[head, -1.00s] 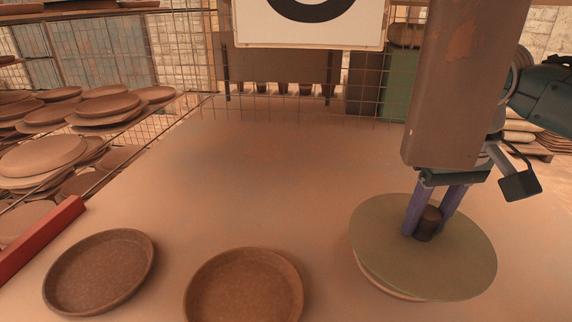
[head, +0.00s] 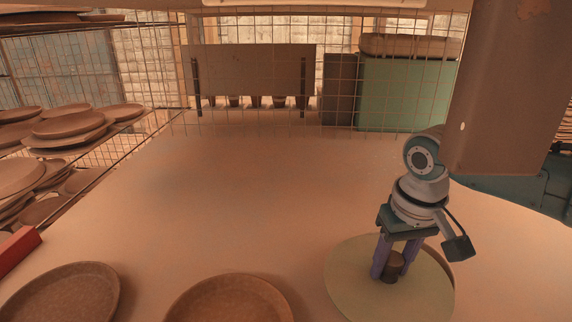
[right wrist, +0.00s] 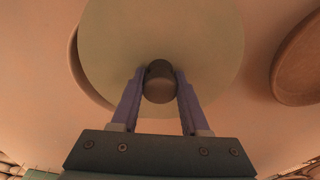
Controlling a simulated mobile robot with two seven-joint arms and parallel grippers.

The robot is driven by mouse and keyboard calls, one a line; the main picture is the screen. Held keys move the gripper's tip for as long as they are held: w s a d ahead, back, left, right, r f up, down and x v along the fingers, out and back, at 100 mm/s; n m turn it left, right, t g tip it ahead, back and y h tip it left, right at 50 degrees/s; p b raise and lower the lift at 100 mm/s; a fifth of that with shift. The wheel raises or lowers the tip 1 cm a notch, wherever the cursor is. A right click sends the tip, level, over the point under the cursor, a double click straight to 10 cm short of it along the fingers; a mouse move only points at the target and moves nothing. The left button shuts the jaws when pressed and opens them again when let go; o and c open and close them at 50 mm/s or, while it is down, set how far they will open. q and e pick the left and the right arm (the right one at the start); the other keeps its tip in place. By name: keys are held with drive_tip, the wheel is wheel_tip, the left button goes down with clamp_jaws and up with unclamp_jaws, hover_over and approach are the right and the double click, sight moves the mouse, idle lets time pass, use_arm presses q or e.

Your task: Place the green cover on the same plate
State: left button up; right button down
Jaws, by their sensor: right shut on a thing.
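The green cover (head: 350,289) is a flat, pale olive-green disc with a dark brown knob (head: 393,266). My right gripper (head: 388,268) is shut on this knob, its two purple fingers on either side of it. In the right wrist view the gripper (right wrist: 160,88) also has the knob between its fingers, with the cover (right wrist: 160,30) beyond. A plate (head: 447,256) lies mostly hidden under the cover; its rim shows at the cover's right. The cover is off-centre over it. Whether they touch I cannot tell. My left gripper is not in view.
Two empty brown plates, one at left (head: 65,292) and one in the middle (head: 230,300), lie at the table's front. A wire rack with stacked plates (head: 70,125) stands at left, beside a red bar (head: 18,246). The table's middle (head: 230,200) is clear.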

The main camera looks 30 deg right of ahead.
sight(397, 264)
drive_tip(key=shift+f, duration=0.15)
drive_tip(key=shift+c, duration=2)
unclamp_jaws()
drive_tip(key=r+p, duration=0.1)
drive_tip(key=r, duration=0.2)
drive_tip(key=r+p, duration=0.1)
drive_tip(key=r, duration=0.3)
drive_tip(key=s+r+p, duration=0.1)
drive_tip(key=r, duration=0.3)
drive_tip(key=shift+a+r, duration=0.2)
drive_tip(key=s+a+f+n, duration=0.2)
drive_tip(key=s+a+n, duration=0.15)
drive_tip(key=a, duration=0.25)
drive_tip(key=s+a+f+n, duration=0.2)
drive_tip(key=s+a, duration=0.3)
drive_tip(key=a, duration=0.1)
drive_tip(key=s+a+r+n+t, duration=0.1)
drive_tip(key=s+a+r+t, duration=0.1)
drive_tip(key=s+a+r, duration=0.2)
drive_tip(key=shift+s+y, duration=0.4)
drive_tip(key=shift+s, duration=0.7)
